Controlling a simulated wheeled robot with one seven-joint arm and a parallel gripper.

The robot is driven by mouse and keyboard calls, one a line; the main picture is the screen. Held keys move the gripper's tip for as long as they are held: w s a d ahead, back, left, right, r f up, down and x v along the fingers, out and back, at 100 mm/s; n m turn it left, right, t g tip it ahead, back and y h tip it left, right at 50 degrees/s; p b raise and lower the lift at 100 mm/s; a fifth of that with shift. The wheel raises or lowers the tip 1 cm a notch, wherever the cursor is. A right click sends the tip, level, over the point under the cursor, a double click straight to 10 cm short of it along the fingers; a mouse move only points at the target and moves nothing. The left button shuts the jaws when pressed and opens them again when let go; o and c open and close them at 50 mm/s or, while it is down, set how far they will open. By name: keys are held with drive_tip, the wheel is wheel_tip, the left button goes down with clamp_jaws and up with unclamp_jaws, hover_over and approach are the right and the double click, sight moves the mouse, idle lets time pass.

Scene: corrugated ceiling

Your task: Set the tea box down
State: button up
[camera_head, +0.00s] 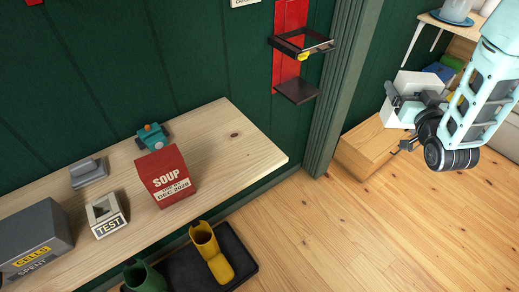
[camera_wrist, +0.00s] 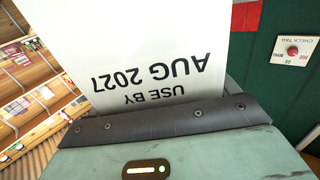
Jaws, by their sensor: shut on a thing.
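The tea box appears as a white box (camera_head: 393,112) at the right of the head view, held up in the air. In the wrist view the white box (camera_wrist: 140,40) fills the upper middle, with "USE BY AUG 2027" printed on it upside down. My gripper (camera_head: 418,104) is shut on it, and the dark jaw pad (camera_wrist: 150,122) lies against its face. The box is well to the right of the wooden shelf (camera_head: 235,130), apart from it. The far side of the box is hidden.
On the shelf stand a red soup box (camera_head: 164,177), a test box (camera_head: 106,216), a grey cells box (camera_head: 35,238), a grey block (camera_head: 88,173) and a teal item (camera_head: 152,138). The shelf's right end is bare. A wooden box (camera_head: 372,150) stands on the floor below my gripper.

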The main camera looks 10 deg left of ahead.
drive_tip(key=s+a+f+n+g+y+b, duration=0.1)
drive_tip(key=s+a+n+g+y+b, duration=0.25)
drive_tip(key=a, duration=0.85)
drive_tip(key=w+a+f+n+g+y+b, duration=0.1)
drive_tip(key=a+n+y+b, duration=0.35)
drive_tip(key=a, duration=0.75)
drive_tip(key=s+a+r+n+g+y+b, duration=0.2)
drive_tip(key=s+a+n+g+y+b, duration=0.35)
drive_tip(key=s+a+b, duration=1)
drive_tip(key=shift+w+a+f+m+g+p, duration=0.35)
drive_tip(key=shift+f+p, duration=0.35)
drive_tip(key=shift+f, duration=0.95)
drive_tip(key=shift+w+a+f+g+p, duration=0.25)
drive_tip(key=shift+a+f+p, duration=0.4)
drive_tip(key=shift+f, duration=0.95)
drive_tip(key=shift+w+a+f+m+g+p, duration=0.2)
drive_tip(key=shift+a+f+g+p, duration=0.35)
drive_tip(key=shift+f, duration=1.1)
drive_tip(key=shift+d+f, duration=0.1)
drive_tip(key=shift+d, duration=0.05)
drive_tip(key=shift+f, duration=0.15)
drive_tip(key=o, duration=1)
